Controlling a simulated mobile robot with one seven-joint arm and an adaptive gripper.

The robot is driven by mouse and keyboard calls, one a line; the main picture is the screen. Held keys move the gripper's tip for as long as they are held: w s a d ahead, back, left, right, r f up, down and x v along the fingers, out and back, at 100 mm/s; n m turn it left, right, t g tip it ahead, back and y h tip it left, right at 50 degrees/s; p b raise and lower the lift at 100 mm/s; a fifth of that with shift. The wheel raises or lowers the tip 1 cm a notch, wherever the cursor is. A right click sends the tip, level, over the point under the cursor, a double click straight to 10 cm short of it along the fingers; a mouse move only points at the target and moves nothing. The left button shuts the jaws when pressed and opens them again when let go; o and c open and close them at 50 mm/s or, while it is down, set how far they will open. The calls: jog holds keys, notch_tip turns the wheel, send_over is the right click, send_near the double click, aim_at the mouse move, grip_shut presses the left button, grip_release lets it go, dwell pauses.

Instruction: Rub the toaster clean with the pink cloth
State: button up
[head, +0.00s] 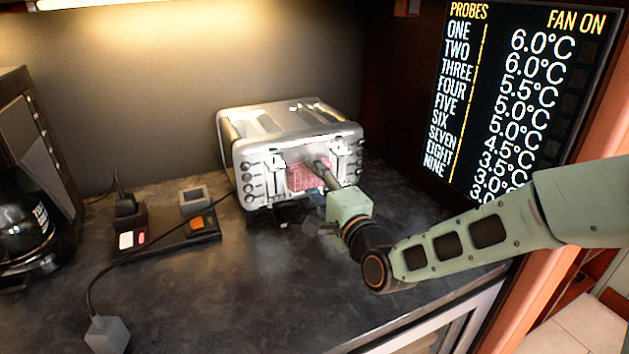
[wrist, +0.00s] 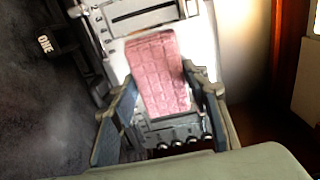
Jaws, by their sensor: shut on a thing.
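The toaster (head: 285,122) is a silver metal box at the back of the dark counter, with a column of knobs on its front. The pink cloth (head: 300,178) is a quilted patch at the middle of the toaster's front face. In the wrist view the cloth (wrist: 158,78) lies between my two fingers, with the toaster's front (wrist: 172,130) close behind it. My gripper (head: 314,180) is shut on the cloth and holds it at the toaster's front. I cannot tell how firmly the cloth touches the metal. My gripper partly hides the toaster's lower right front.
A dark panel with switches (head: 180,237) lies left of the toaster, with a cable to a grey block (head: 107,335) at the counter's front. A coffee pot (head: 25,235) stands at far left. A display screen (head: 510,95) stands at right. The counter's front middle is clear.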

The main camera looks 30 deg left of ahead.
aim_at(308, 156)
jog(key=shift+r, duration=0.2)
jog(key=shift+r+p, duration=0.6)
jog(key=shift+r, duration=0.25)
jog(key=shift+r, duration=0.15)
jog(key=shift+r+p, duration=0.8)
jog(key=shift+r, duration=0.05)
jog(key=shift+f, duration=0.25)
jog(key=shift+f+b, duration=0.85)
jog(key=shift+f+b, duration=0.7)
jog(key=shift+f, duration=0.15)
